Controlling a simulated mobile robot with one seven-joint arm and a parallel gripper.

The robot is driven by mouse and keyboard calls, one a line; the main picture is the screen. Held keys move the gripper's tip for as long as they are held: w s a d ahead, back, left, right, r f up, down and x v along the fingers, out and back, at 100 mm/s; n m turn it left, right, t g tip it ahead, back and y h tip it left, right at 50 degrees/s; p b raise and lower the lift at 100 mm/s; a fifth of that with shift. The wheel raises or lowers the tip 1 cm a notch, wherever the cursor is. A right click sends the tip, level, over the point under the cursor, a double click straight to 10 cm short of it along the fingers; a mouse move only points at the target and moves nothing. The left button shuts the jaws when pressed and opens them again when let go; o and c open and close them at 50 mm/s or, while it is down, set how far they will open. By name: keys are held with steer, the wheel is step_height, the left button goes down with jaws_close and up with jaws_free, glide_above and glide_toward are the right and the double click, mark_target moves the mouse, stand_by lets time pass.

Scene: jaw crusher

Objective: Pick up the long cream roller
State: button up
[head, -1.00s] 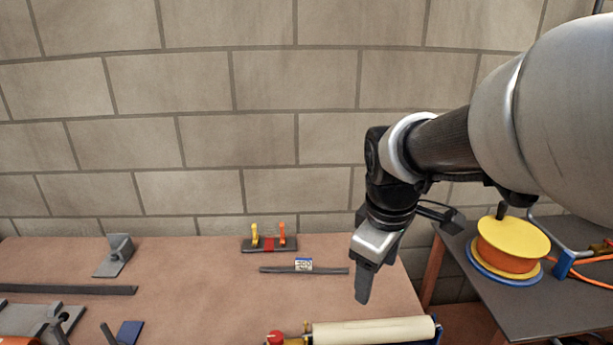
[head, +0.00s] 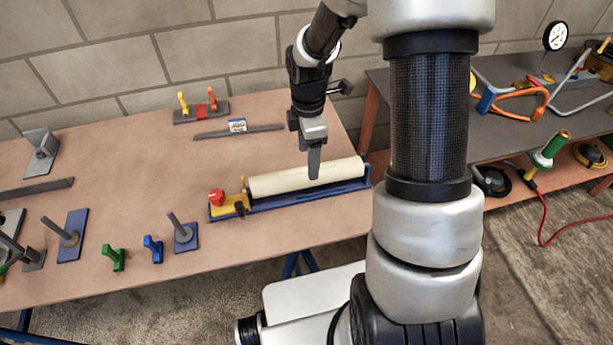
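The long cream roller (head: 276,182) lies lengthwise on a blue base (head: 290,199) near the front right of the brown table. A yellow block with a red knob (head: 217,197) is at the base's left end. My gripper (head: 314,171) points down at the roller, right of its middle. Its fingers overlap the roller in the picture and hide a small part of it. I cannot tell whether they touch it. The fingers show as one narrow shape from this side, so any gap between them is hidden.
Behind the roller lie a dark bar (head: 215,133) and a block with yellow and orange pegs (head: 201,112). Left of it stand a blue post plate (head: 185,235), a blue clip (head: 153,248) and a green clip (head: 112,257). A grey side table (head: 500,138) stands at right.

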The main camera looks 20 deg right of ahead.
step_height(320, 180, down, 8)
steer(key=shift+a+r+b, duration=0.1)
steer(key=shift+a+b, duration=0.05)
steer(key=shift+b, duration=0.3)
jaws_close()
